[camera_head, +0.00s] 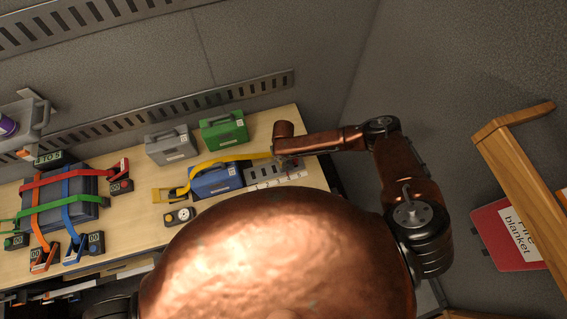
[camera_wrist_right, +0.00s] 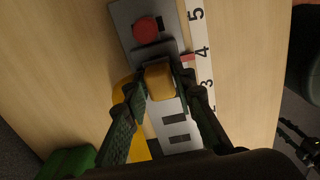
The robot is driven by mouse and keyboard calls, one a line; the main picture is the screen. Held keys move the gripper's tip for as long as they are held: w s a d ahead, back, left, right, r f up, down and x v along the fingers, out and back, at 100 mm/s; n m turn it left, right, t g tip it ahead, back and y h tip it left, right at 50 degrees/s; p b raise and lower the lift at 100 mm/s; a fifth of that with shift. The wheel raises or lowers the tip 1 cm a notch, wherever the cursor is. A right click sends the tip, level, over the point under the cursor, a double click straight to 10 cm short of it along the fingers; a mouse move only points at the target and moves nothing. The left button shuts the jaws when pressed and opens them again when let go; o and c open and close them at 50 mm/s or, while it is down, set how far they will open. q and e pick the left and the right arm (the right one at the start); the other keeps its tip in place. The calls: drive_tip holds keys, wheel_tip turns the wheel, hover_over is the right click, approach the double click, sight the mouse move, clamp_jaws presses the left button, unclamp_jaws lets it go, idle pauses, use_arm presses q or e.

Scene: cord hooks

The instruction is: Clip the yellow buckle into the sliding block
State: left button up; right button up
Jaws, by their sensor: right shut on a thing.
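My right gripper (camera_head: 283,161) is at the right end of the yellow strap, over the slotted rail. In the right wrist view its two fingers (camera_wrist_right: 164,88) are shut on the yellow buckle (camera_wrist_right: 158,80). The grey sliding block (camera_wrist_right: 124,20) with a red button (camera_wrist_right: 146,30) lies just beyond the buckle. The buckle is at the block's near edge; I cannot tell whether it is clipped in. The yellow strap (camera_head: 225,160) runs left from the gripper across the blue case (camera_head: 216,181) to a yellow bracket (camera_head: 167,195). My left gripper is not in view.
A slotted rail (camera_wrist_right: 177,130) and a numbered white scale (camera_wrist_right: 204,57) lie beside the block. Green (camera_head: 223,132) and grey (camera_head: 170,147) cases stand behind. A gauge (camera_head: 180,215) sits at the front. A dark case (camera_head: 62,195) with several straps is at left.

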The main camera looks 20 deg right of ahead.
drive_tip(key=shift+r, duration=0.2)
clamp_jaws()
drive_tip(key=shift+r, duration=0.25)
wheel_tip(320, 180, up, 2)
drive_tip(key=shift+r+b, duration=0.2)
drive_tip(key=shift+b, duration=0.45)
drive_tip(key=s+a+r+b, duration=0.2)
drive_tip(key=s+r, duration=0.7)
drive_tip(key=s, duration=0.4)
drive_tip(key=shift+s+r, duration=0.4)
drive_tip(key=shift+a, duration=0.1)
drive_tip(key=w+d+r+m+b, duration=0.5)
drive_tip(key=d+m+b, duration=0.4)
drive_tip(key=m+b, duration=0.5)
drive_tip(key=w+m, duration=0.1)
drive_tip(key=m, duration=0.3)
drive_tip(key=shift+r, duration=0.2)
